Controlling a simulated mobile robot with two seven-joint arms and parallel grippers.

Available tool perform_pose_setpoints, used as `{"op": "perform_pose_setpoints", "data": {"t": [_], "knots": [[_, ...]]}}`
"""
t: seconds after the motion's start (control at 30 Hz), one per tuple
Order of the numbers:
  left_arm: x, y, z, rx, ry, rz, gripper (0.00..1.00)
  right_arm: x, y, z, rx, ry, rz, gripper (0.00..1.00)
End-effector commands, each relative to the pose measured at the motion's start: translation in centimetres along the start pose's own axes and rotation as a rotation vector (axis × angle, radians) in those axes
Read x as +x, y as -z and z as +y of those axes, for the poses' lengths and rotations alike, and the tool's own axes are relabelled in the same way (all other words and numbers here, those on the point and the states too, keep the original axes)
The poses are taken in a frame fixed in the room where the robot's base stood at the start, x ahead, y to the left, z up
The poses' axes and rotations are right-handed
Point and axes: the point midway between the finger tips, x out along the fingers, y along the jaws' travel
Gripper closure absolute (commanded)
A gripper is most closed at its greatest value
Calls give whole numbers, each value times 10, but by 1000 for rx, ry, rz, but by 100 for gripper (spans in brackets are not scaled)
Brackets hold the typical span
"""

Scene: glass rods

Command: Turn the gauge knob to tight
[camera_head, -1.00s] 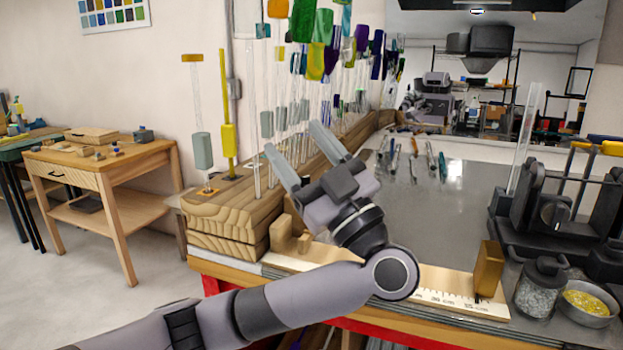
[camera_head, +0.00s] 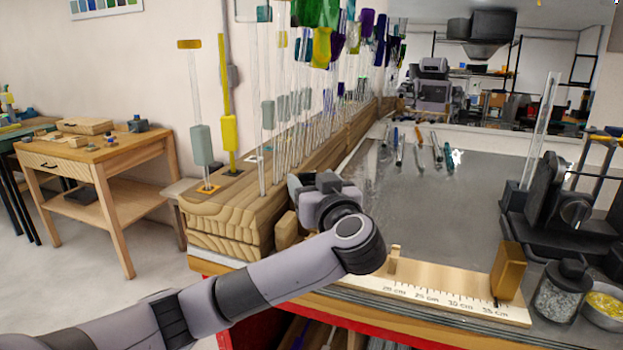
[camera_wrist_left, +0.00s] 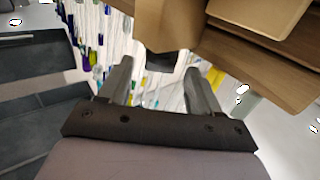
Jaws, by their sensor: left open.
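A wooden gauge board (camera_head: 450,289) with a centimetre scale lies along the front edge of the bench. A brown upright block (camera_head: 508,270) stands near its right end, and a small wooden peg (camera_head: 395,259) stands further left. No knob is clearly readable on the gauge. My left gripper (camera_wrist_left: 157,75) is open in the left wrist view, with nothing clearly held between its fingers. In the head view its body is beside the front end of the wooden rod rack (camera_head: 225,222), left of the scale, and its fingers are hidden. My right gripper is not in view.
A black bench device with a round dark knob (camera_head: 575,213) stands at the right. A glass jar (camera_head: 562,290) and a bowl of yellow bits (camera_head: 607,306) are in front of it. Tall glass rods (camera_head: 262,120) fill the rack. The bench middle (camera_head: 450,215) is clear.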

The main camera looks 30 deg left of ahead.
Motion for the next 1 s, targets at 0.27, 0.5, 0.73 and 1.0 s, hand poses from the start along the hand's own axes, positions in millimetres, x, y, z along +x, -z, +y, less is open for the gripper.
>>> {"op": "perform_pose_setpoints", "data": {"t": [0.27,0.5,0.73,1.0], "knots": [[11,0,0,-1,0,0,36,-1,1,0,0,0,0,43],[11,0,0,-1,0,0,72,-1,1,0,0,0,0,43],[11,0,0,-2,4,0,90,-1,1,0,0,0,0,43],[10,-1,3,-2,76,-3,90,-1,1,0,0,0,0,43]]}}
